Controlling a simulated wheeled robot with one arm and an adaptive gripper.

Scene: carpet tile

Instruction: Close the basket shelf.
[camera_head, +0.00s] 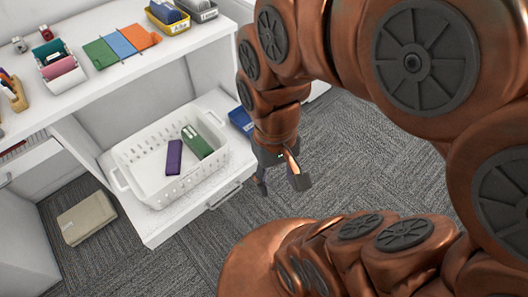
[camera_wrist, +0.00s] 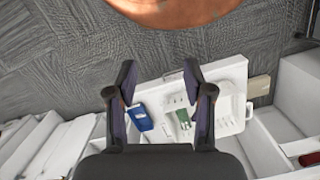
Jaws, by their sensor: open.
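The basket shelf (camera_head: 160,230) is a white pull-out board low in the white unit. It stands out from the unit over the carpet, with a metal bar handle (camera_head: 225,194) on its front edge. A white slotted basket (camera_head: 140,163) sits on it, holding a purple item (camera_head: 174,157) and a green item (camera_head: 197,144). My gripper (camera_head: 281,183) is open and empty, pointing down in front of the shelf, right of the handle and apart from it. In the wrist view, my open gripper (camera_wrist: 158,78) shows with the shelf (camera_wrist: 238,70) beyond its fingers.
A blue item (camera_head: 241,121) lies at the shelf's right side, partly hidden by my arm. A beige box (camera_head: 87,218) lies on the carpet left of the shelf. The white counter (camera_head: 105,82) above holds coloured folders and trays. The carpet (camera_head: 340,150) in front is clear.

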